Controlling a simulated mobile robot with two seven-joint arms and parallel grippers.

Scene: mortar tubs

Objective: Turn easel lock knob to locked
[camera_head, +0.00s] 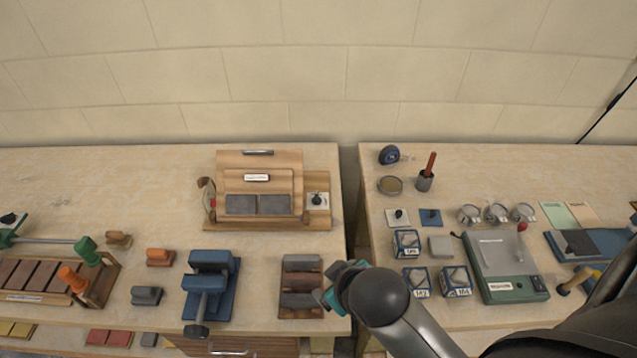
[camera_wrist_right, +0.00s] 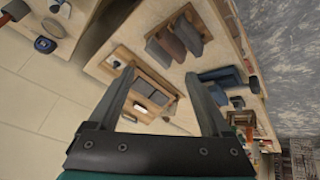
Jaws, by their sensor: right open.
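The wooden easel (camera_head: 258,159) stands at the back of the left bench, with two grey tiles (camera_head: 258,205) on its front ledge and a white label above them. A small black knob (camera_head: 317,199) on a pale plate sits at the right of its base; I cannot read its setting. My right gripper (camera_head: 335,288) is in front of the easel, near the bench's right edge, apart from the knob. In the right wrist view my right gripper (camera_wrist_right: 163,92) is open and empty, with the easel (camera_wrist_right: 135,88) beyond its fingers. My left gripper is not in view.
A rack of dark blocks (camera_head: 301,260) lies beside my right gripper, with a blue vise (camera_head: 210,285) left of it. A gap separates the benches. The right bench holds blue boxes (camera_head: 407,243), a green-based scale (camera_head: 505,265) and several tins.

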